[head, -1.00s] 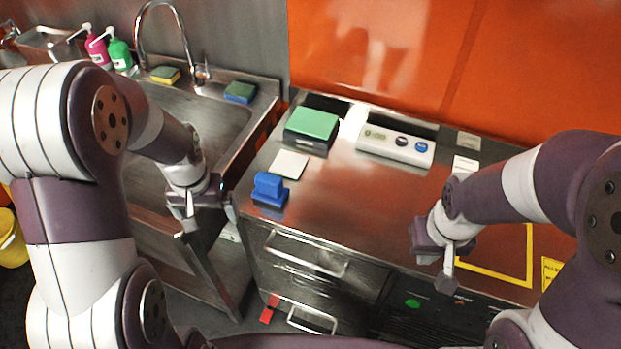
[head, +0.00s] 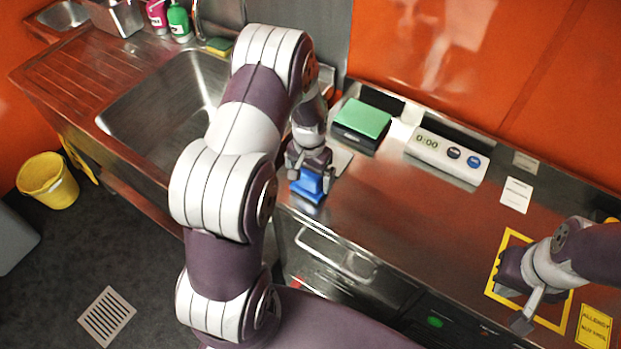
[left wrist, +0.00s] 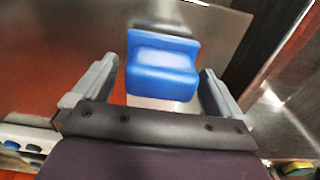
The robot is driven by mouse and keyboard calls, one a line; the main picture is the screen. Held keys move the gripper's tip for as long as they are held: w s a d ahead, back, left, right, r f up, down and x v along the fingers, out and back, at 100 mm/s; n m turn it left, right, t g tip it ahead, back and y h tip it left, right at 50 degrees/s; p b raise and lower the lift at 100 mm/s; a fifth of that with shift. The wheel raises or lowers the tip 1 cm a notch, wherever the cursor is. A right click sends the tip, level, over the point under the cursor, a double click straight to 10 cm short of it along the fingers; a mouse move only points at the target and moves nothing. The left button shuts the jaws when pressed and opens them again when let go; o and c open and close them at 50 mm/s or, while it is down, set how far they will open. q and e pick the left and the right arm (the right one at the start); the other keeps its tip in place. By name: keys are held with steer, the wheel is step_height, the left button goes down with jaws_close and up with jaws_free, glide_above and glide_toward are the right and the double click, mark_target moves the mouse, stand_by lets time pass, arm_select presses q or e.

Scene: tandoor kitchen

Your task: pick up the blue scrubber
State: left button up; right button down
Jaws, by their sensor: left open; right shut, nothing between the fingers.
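The blue scrubber (head: 311,185) stands on the steel counter (head: 400,225) near its front left edge. In the left wrist view the scrubber (left wrist: 162,68) shows its blue stepped body between and just beyond the fingers. My left gripper (head: 309,172) is open above the scrubber, and it also shows in the left wrist view (left wrist: 155,92) with one finger on each side and gaps to the blue body. Whether the fingers touch it is not clear. My right gripper (head: 510,300) is shut and empty over the yellow-framed area at the right.
A green-topped box (head: 363,117) and a white device with a display (head: 447,158) stand behind on the counter. A white square (head: 341,160) lies partly hidden beside my left gripper. The sink (head: 160,110) is at left. The counter's middle is clear.

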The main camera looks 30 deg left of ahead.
arm_select(q)
steer(key=shift+s+a+f, duration=0.1)
steer(key=shift+f, duration=0.75)
steer(key=c, duration=0.8)
steer(key=shift+o, duration=0.2)
steer(key=shift+r, duration=0.55)
step_height(320, 180, up, 3)
steer(key=shift+b, duration=0.75)
steer(key=d+r+b, duration=0.2)
steer(key=d+r, duration=0.5)
steer(key=d, duration=0.4)
steer(key=shift+s+d, duration=0.35)
steer(key=shift+s, duration=0.1)
